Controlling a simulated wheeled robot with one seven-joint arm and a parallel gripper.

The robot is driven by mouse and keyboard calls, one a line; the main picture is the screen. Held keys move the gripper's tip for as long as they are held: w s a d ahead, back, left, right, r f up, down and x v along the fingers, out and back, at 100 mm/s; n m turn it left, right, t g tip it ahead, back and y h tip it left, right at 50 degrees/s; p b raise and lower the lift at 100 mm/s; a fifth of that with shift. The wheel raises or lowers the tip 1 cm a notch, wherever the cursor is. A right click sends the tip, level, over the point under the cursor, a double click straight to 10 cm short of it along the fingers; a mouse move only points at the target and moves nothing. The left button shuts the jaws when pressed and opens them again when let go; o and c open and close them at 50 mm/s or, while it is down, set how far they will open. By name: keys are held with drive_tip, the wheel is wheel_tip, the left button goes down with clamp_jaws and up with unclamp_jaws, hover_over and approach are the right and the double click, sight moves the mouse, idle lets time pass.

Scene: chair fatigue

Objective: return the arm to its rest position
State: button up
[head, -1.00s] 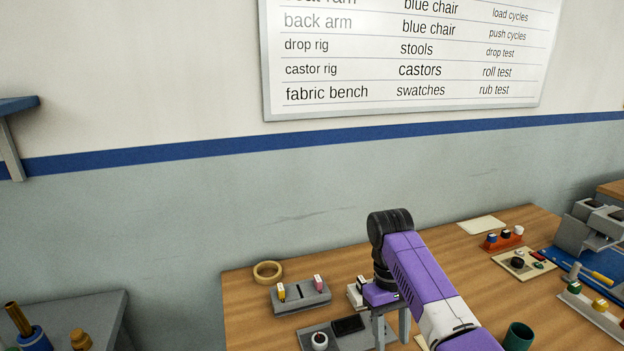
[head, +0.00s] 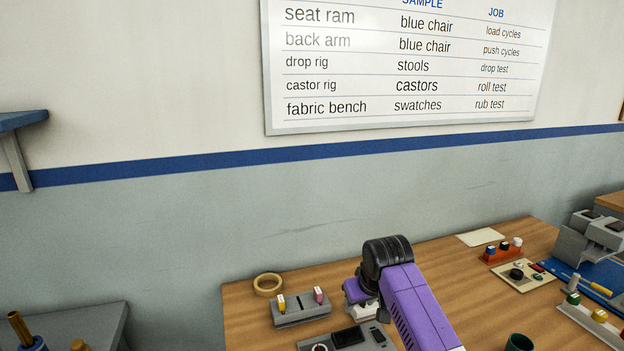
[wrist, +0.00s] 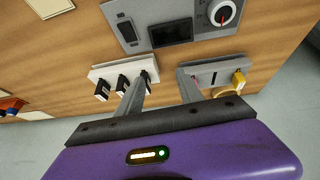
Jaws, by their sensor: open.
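My gripper (wrist: 162,78) is open and empty in the wrist view, its two grey fingers apart over the bench. Between and beyond the fingers lie bare wood and the edges of two small blocks. In the head view my purple arm (head: 415,305) reaches over the wooden bench, and the purple gripper body (head: 356,290) shows left of its black joint. The fingertips are hidden in the head view.
A grey block (head: 300,311) with a yellow and a pink piece is left of the gripper. A tape ring (head: 267,284) lies behind it. A grey panel with a dark screen (head: 349,337) is in front. A green cup (head: 519,343) stands right. Bare wood (head: 455,270) lies behind the arm.

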drive_tip(key=shift+s+a+f+t+y, duration=0.1)
drive_tip(key=shift+a+f+t+y, duration=0.5)
drive_tip(key=shift+a+f+t, duration=0.55)
drive_tip(key=shift+s+a+f+m+t+y, duration=0.15)
drive_tip(key=shift+s+a+f+t+y, duration=0.2)
drive_tip(key=shift+s+t, duration=0.3)
drive_tip(key=shift+s+a+f+m+t+y, duration=0.15)
drive_tip(key=shift+s+a+t, duration=0.25)
drive_tip(key=shift+s+t, duration=0.2)
drive_tip(key=s+t, duration=0.1)
drive_tip(key=s, duration=0.2)
drive_tip(key=s+t, duration=0.1)
drive_tip(key=s, duration=0.2)
drive_tip(key=s+d+f+m+t, duration=0.1)
drive_tip(key=s, duration=0.2)
drive_tip(key=shift+s, duration=0.1)
drive_tip(key=s+d+r+h, duration=0.1)
drive_tip(key=s+d+r, duration=0.1)
drive_tip(key=s, duration=1.3)
drive_tip(key=s+d+r+m+t+h, duration=0.1)
drive_tip(key=s+d+r, duration=0.2)
drive_tip(key=s, duration=1.3)
drive_tip(key=s+d+r+m+h, duration=0.1)
drive_tip(key=s+d, duration=0.5)
drive_tip(key=s, duration=1)
drive_tip(key=shift+r, duration=0.65)
